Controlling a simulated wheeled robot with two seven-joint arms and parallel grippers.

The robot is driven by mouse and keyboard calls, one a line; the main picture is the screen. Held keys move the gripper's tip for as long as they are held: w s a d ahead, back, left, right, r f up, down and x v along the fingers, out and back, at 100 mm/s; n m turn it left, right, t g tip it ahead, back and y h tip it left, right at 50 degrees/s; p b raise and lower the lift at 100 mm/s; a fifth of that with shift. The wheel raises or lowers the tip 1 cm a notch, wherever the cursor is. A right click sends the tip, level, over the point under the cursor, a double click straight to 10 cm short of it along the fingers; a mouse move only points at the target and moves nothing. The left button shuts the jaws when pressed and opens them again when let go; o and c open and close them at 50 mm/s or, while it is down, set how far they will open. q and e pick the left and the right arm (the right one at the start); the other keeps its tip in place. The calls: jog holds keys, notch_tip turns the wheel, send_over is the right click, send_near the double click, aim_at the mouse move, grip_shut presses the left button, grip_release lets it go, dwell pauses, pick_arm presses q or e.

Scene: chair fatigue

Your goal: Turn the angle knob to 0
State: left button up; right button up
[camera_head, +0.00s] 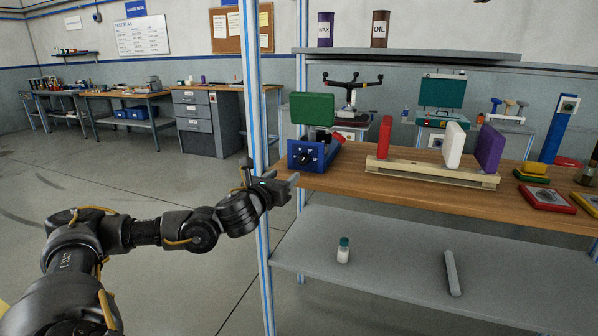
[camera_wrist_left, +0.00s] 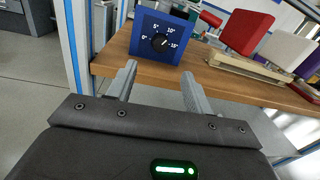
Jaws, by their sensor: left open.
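The angle knob (camera_wrist_left: 159,42) is a round black dial on the front of a blue box (camera_wrist_left: 139,48), with white marks 0°, 5°, 10° and 15° around it. A light pointer mark on it seems to face the 15° side, though it is small. In the head view the knob (camera_head: 304,158) faces me on the blue box (camera_head: 320,164) at the table's left end. My left gripper (camera_head: 291,180) is open and empty, just in front of and below the box. In the left wrist view its fingers (camera_wrist_left: 158,82) are spread below the knob, apart from it.
A blue-white post (camera_head: 257,80) stands close beside my left wrist. The wooden table (camera_head: 405,196) holds a wooden rail (camera_head: 430,174) with red, white and purple pads. A green panel (camera_head: 312,108) rises above the box. A grey shelf (camera_head: 390,255) lies below.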

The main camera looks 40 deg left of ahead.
aim_at(302, 161)
pick_arm(q)
jog(key=p+x, duration=0.3)
jog(key=x, duration=0.8)
pick_arm(e)
notch_tip(302, 161, down, 6)
jog(key=shift+s, duration=0.15)
jog(key=shift+a+f, duration=0.1)
pick_arm(q)
jog(key=c, duration=1)
jog(key=shift+o, duration=0.2)
